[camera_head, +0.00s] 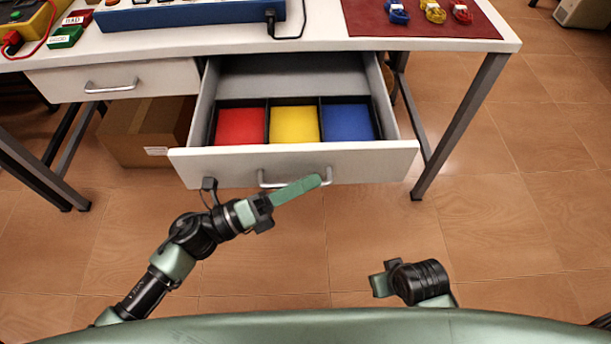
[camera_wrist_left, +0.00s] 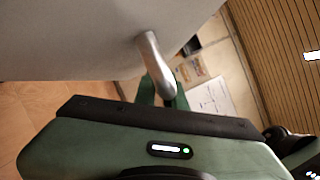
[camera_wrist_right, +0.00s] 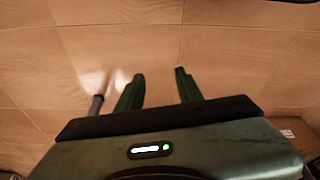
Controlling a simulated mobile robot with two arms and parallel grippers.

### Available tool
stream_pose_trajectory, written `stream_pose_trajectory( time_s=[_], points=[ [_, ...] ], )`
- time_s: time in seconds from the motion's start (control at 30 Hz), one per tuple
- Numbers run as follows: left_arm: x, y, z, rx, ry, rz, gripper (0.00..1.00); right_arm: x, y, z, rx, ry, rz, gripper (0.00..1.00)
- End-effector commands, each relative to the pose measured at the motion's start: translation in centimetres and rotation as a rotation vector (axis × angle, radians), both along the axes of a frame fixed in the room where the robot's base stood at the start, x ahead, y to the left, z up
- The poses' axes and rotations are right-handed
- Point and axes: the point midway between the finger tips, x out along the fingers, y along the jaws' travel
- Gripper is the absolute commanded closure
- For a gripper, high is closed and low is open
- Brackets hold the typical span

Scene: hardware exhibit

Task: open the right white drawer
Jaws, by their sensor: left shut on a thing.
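The right white drawer (camera_head: 290,163) is pulled out from under the table in the head view. It has a silver bar handle (camera_head: 270,180) on its front and red, yellow and blue compartments inside. My left gripper (camera_head: 310,184) is at the handle and shut on it. The left wrist view shows the handle (camera_wrist_left: 155,65) between its fingers, close to the white drawer front (camera_wrist_left: 70,40). My right gripper (camera_head: 380,282) is low at the right in the head view, away from the drawer. In the right wrist view its fingers (camera_wrist_right: 158,90) are apart and empty above the floor.
The left drawer (camera_head: 115,80) is shut. A cardboard box (camera_head: 145,135) stands on the floor beneath it. The table leg (camera_head: 460,125) is right of the open drawer. Blue, yellow and red cable bundles lie on a red mat (camera_head: 420,27).

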Motion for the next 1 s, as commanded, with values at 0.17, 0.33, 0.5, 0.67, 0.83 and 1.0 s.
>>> stream_pose_trajectory(
  time_s=[0.17,0.33,0.5,0.67,0.83,1.0],
  points=[
    [0.0,0.1,-0.1,0.002,0.001,0.002,1.0,0.0,0.1,0.0,0.002,0.0,0.0,0.64],
    [0.1,0.1,-0.1,0.002,0.001,0.002,0.8,0.0,0.1,0.0,0.002,0.001,0.0,0.64],
    [0.0,0.0,-0.1,0.001,0.001,0.002,0.8,-0.1,0.1,0.0,0.002,0.001,-0.001,0.64],
    [-0.1,0.4,-0.2,0.001,0.002,0.002,0.8,-0.1,0.0,0.0,0.001,0.001,-0.002,0.64],
    [-0.9,2.5,-0.8,0.004,0.004,0.003,0.8,-0.1,-0.1,0.2,0.0,0.002,-0.003,0.64],
    [-1.9,5.2,-1.4,0.004,0.003,0.002,0.8,0.0,-0.1,1.4,0.0,-0.009,-0.004,0.64]
  ],
)
